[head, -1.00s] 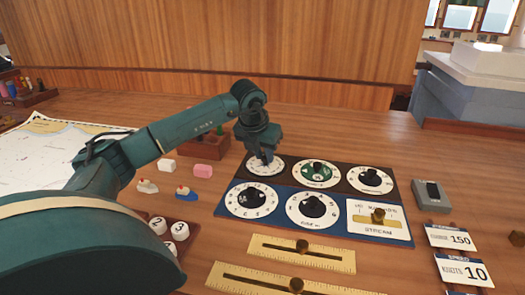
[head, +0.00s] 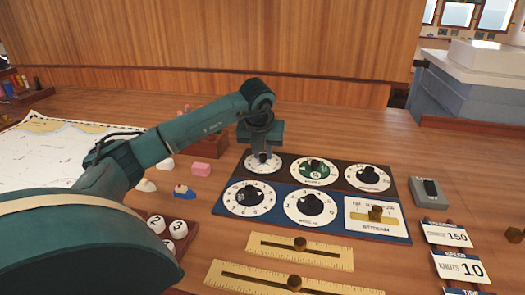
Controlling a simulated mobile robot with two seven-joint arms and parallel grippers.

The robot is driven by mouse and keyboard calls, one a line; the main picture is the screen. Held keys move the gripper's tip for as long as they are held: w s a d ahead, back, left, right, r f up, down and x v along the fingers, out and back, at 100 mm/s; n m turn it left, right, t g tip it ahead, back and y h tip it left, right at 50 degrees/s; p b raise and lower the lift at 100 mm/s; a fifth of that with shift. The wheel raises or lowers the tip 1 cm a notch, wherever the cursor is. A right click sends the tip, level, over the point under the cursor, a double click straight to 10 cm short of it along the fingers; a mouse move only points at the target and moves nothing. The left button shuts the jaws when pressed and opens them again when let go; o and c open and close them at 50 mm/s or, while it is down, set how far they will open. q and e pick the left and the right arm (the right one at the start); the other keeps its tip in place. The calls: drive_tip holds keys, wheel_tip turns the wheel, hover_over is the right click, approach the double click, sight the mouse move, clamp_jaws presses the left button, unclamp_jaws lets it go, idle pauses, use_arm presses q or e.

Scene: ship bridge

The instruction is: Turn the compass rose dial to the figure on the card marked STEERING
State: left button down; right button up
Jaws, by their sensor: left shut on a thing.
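The panel (head: 224,205) holds two rows of round dials with black knobs. My left gripper (head: 262,156) points down at the back-left dial (head: 253,166), a white face with small marks, and is shut on its knob. The gripper hides the knob and part of the face, so its setting cannot be read. I cannot tell from the face alone whether it is the compass rose. A card (head: 447,234) at the right reads 150; its small heading looks like STEERING but is blurred. My right gripper is not in view.
Beside the gripped dial are a green-centred dial (head: 314,172) and another white dial (head: 368,179). Brass rulers (head: 300,253) lie in front. A grey switch box (head: 427,192) stands right.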

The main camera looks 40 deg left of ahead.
use_arm(q)
drive_tip(key=c, duration=1.3)
unclamp_jaws()
drive_tip(key=shift+o, duration=0.2)
drive_tip(key=v, duration=1.3)
drive_tip(key=shift+a, duration=0.1)
